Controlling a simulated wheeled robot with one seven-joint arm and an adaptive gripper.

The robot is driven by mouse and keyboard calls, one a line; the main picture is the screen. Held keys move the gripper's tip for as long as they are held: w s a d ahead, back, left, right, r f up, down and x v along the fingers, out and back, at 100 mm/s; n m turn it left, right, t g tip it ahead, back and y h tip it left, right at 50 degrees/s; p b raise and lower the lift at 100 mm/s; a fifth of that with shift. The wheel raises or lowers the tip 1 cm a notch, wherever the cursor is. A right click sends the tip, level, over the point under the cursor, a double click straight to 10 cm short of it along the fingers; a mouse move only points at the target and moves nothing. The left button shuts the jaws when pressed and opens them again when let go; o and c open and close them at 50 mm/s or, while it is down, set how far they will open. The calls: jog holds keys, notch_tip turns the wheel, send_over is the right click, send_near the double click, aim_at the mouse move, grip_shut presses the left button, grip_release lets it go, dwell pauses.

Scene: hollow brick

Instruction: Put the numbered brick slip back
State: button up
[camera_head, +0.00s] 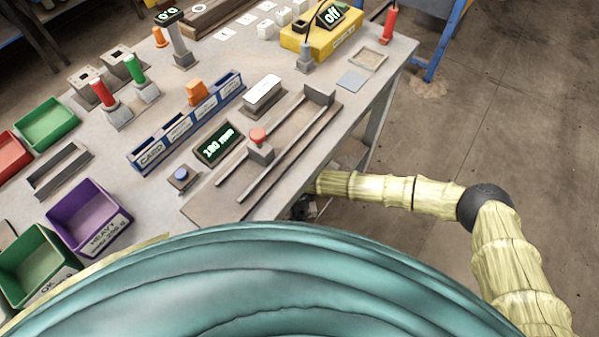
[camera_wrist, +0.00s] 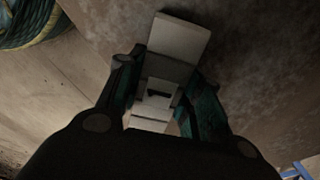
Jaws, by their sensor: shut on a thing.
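My gripper (camera_wrist: 160,80) is shut on a pale grey flat piece (camera_wrist: 180,36), which sticks out past the fingertips in the wrist view. I see no number on it, so I cannot tell whether it is the numbered brick slip. In the head view my arm reaches in from the right to the table's front edge, low beside it, and the gripper end is mostly hidden there. A long blue rack (camera_head: 187,122) with labelled sections stands on the table. An orange block (camera_head: 197,93) sits at it.
The grey table (camera_head: 215,60) is crowded. A rail fixture with a red-topped knob (camera_head: 258,136) lies near its front edge. A display (camera_head: 219,144), a white-topped block (camera_head: 263,94), a purple bin (camera_head: 88,216) and a yellow box (camera_head: 318,40) also stand there.

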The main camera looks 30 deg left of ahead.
jog(key=shift+f, duration=0.15)
jog(key=o, duration=1.2)
jog(key=shift+r, duration=3.9)
